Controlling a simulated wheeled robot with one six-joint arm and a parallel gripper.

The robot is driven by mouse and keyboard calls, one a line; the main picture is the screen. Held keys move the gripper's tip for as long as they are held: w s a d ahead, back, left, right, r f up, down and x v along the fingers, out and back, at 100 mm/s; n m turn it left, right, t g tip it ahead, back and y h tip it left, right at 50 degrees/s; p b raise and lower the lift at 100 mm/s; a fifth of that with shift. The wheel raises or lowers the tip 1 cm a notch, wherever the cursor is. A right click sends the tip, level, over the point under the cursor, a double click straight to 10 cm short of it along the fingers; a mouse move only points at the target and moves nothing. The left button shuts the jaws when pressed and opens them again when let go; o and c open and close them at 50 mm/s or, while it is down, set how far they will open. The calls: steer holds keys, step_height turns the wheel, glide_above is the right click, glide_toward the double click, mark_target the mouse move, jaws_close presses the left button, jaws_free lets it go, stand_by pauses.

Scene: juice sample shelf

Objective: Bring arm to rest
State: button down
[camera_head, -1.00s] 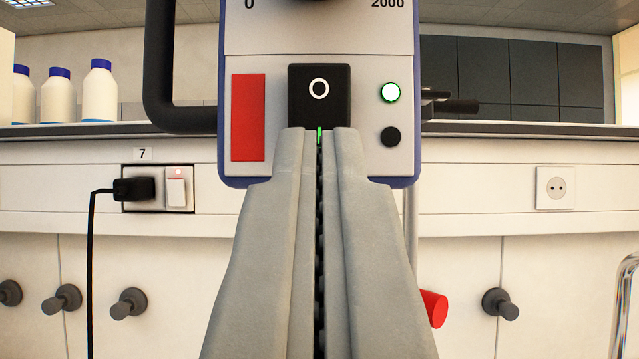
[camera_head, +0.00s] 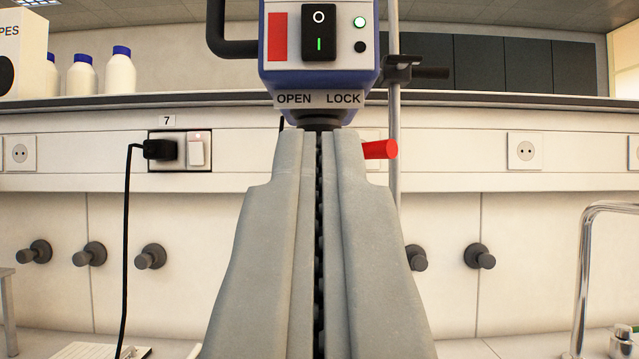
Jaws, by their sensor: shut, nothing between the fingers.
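My gripper (camera_head: 319,135) is shut and empty, its two grey fingers side by side in the middle of the view. Its tips overlap the bottom of a blue and white device (camera_head: 319,78) in the picture. The device has a black rocker switch (camera_head: 319,32) with a circle on top and a green bar below, a red panel and a lit green lamp (camera_head: 359,22). A label (camera_head: 319,99) under it reads OPEN and LOCK. A red handle (camera_head: 380,149) sticks out right of the fingertips. I cannot tell whether the fingers touch anything.
A metal rod (camera_head: 394,120) with a clamp stands right of the device. A plugged-in cable (camera_head: 127,230) hangs from the socket marked 7 at left. White bottles (camera_head: 119,74) stand on the shelf at left. A curved metal tube (camera_head: 585,270) rises at lower right.

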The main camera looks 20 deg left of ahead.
steer(key=shift+s+f, duration=0.3)
steer(key=shift+f, duration=0.05)
stand_by(0.3)
steer(key=s+a+m+g+h, duration=0.2)
steer(key=s+a+m+h, duration=0.3)
steer(key=s+a+h, duration=0.6)
steer(key=s+a+f+n+g+y, duration=0.1)
steer(key=s+a+f+g+y, duration=0.1)
steer(key=s+a+f, duration=0.4)
steer(key=s+a+f+g+y, duration=0.2)
steer(key=s+a+f, duration=0.4)
steer(key=s+f, duration=0.3)
steer(key=s+g, duration=0.1)
steer(key=s, duration=0.2)
steer(key=shift+a+n, duration=0.35)
steer(key=shift+n, duration=0.05)
steer(key=shift+w, duration=0.1)
stand_by(0.4)
